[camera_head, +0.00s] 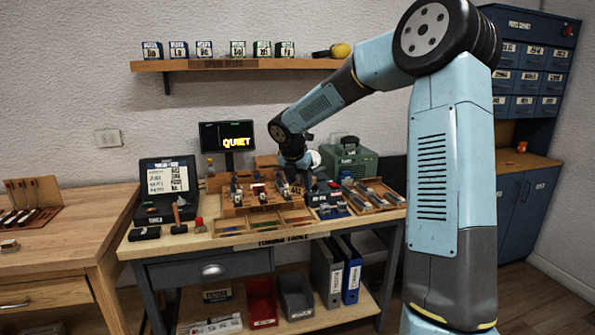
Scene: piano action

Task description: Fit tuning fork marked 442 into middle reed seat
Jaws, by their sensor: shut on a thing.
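My gripper (304,178) points down over the workbench, at the right end of a wooden rack (262,208) that holds several upright metal and dark parts. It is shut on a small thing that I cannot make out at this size. No 442 mark is readable anywhere. The reed seats are too small to tell apart, and I cannot tell whether the held thing touches the rack. A wooden tray (386,208) with long compartments of slim metal pieces lies to the right of my gripper.
A blue tray (333,212) of small parts sits between rack and wooden tray. A green case (350,162) and a small screen (234,136) reading QUIET stand behind.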

